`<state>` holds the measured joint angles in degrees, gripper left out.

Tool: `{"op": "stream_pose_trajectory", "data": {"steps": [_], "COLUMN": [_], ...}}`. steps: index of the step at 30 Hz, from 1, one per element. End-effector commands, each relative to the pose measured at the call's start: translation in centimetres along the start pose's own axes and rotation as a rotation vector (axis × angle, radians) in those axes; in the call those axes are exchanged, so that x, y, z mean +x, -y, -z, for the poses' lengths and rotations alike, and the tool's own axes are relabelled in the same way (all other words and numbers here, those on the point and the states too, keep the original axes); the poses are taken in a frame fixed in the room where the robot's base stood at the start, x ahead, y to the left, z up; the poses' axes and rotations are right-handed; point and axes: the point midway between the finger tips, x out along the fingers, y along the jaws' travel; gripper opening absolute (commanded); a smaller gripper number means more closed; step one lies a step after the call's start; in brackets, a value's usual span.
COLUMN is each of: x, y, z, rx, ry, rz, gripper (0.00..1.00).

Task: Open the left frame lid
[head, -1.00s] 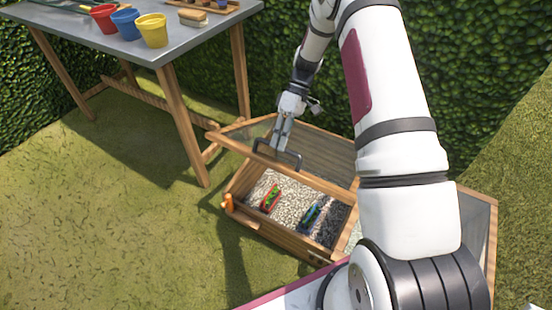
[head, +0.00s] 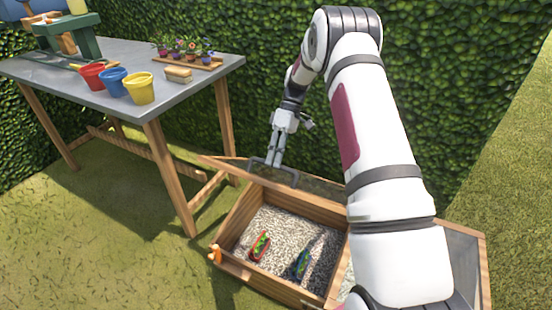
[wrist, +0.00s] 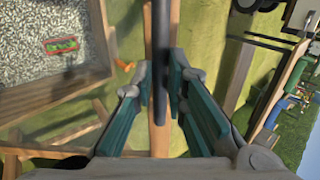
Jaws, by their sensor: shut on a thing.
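The left frame (head: 235,215) is a wooden box with pale gravel inside. Its lid (head: 222,163), a wooden-edged panel, is raised and seen nearly edge-on at the back of the box. My gripper (head: 272,162) is shut on the lid's dark handle (head: 291,181). In the wrist view the handle (wrist: 162,35) runs between the fingers (wrist: 165,88), with the lid's wooden rail (wrist: 160,140) behind it. The fingers partly hide the handle.
A red planter (head: 259,246) and a blue planter (head: 303,262) stand in the box. An orange item (head: 215,254) is at its front left corner. The right frame (head: 465,250) is partly behind my arm. A potting table (head: 140,65) stands left; a hedge is behind.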

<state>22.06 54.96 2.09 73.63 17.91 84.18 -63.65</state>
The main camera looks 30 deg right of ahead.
Motion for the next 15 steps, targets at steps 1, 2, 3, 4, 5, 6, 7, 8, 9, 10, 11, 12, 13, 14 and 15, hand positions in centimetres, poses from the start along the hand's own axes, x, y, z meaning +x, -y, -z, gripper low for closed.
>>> {"op": "stream_pose_trajectory", "data": {"steps": [1, 2, 3, 4, 5, 6, 7, 8, 9, 10, 11, 12, 13, 14, 15], "x": [-0.02, -0.01, 0.02, 0.04, 0.05, 0.04, 0.04, 0.04, 0.04, 0.04, 0.04, 0.04, 0.01, -0.04, -0.19], "y": [-0.96, -0.95, -0.93, -0.90, -0.86, -0.80, -0.76, -0.71, -0.67, -0.64, -0.61, -0.58, -0.56, -0.55, -0.54], "z": [-0.25, -0.26, -0.26, -0.25, -0.23, -0.20, -0.18, -0.16, -0.14, -0.13, -0.11, -0.10, -0.09, -0.08, -0.06], "rx": [0.007, 0.007, 0.007, 0.007, 0.006, 0.006, 0.005, 0.005, 0.005, 0.004, 0.004, 0.004, 0.004, 0.003, 0.003], "ry": [-0.004, -0.004, -0.003, -0.003, -0.003, -0.003, -0.003, -0.003, -0.003, -0.003, -0.003, -0.003, -0.003, -0.004, -0.004], "rz": [-0.023, -0.022, -0.021, -0.020, -0.020, -0.019, -0.018, -0.017, -0.017, -0.016, -0.016, -0.015, -0.015, -0.015, -0.015], "gripper": [0.15, 0.22, 0.31, 0.33, 0.33, 0.33, 0.33, 0.33, 0.33, 0.33, 0.33, 0.33, 0.33, 0.33, 0.33]}}
